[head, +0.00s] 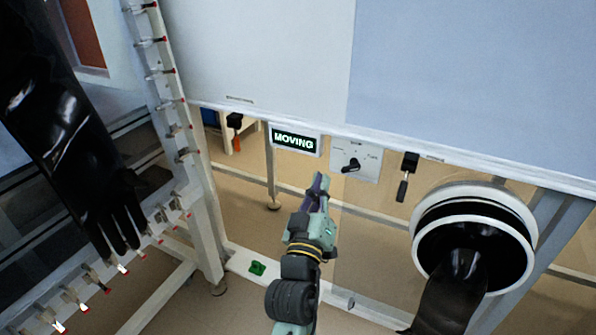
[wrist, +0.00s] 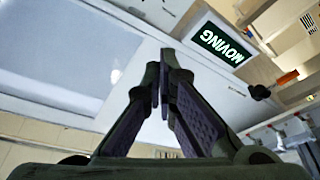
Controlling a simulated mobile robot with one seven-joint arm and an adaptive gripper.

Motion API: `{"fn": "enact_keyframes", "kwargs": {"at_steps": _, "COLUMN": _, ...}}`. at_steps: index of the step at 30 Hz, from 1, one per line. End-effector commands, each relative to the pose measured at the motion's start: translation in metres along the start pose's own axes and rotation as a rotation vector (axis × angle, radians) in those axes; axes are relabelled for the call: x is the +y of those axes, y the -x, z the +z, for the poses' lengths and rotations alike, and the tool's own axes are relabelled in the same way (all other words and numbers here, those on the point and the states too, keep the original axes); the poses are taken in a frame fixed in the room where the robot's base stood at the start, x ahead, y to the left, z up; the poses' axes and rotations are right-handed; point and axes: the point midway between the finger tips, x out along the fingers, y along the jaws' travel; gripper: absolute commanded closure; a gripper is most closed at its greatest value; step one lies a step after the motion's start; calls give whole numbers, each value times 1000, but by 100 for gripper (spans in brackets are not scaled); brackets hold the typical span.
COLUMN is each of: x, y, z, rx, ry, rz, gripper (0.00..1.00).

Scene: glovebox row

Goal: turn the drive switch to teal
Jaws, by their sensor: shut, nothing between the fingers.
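The drive switch is a black knob (head: 351,165) on a pale plate (head: 368,173), under the lower edge of the large panel in the head view. Small labels stand around the knob, too small to read, and I cannot tell which one it points at.
Black latches with handles hang left (head: 234,121) and right (head: 409,164) of the switch. A round white glove port (head: 473,205) with a black glove is at the right. A large black glove (head: 75,130) and a rack with pegs (head: 165,75) are at the left.

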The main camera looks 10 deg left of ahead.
Motion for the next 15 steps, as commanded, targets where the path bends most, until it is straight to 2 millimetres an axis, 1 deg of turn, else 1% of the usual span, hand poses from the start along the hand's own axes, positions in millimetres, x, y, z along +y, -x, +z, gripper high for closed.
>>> {"fn": "enact_keyframes", "kwargs": {"at_steps": 1, "x": 4, "y": 0, "z": 4, "rx": -2, "ry": -17, "rz": 15, "gripper": 100}}
{"fn": "enact_keyframes", "kwargs": {"at_steps": 5, "x": 10, "y": -8, "z": 4, "rx": -4, "ry": -36, "rz": 27, "gripper": 100}}
{"fn": "enact_keyframes", "kwargs": {"at_steps": 8, "x": 11, "y": -21, "z": 2, "rx": -4, "ry": -35, "rz": 27, "gripper": 100}}
{"fn": "enact_keyframes", "kwargs": {"at_steps": 15, "x": 12, "y": -71, "z": 1, "rx": -3, "ry": -34, "rz": 26, "gripper": 100}}
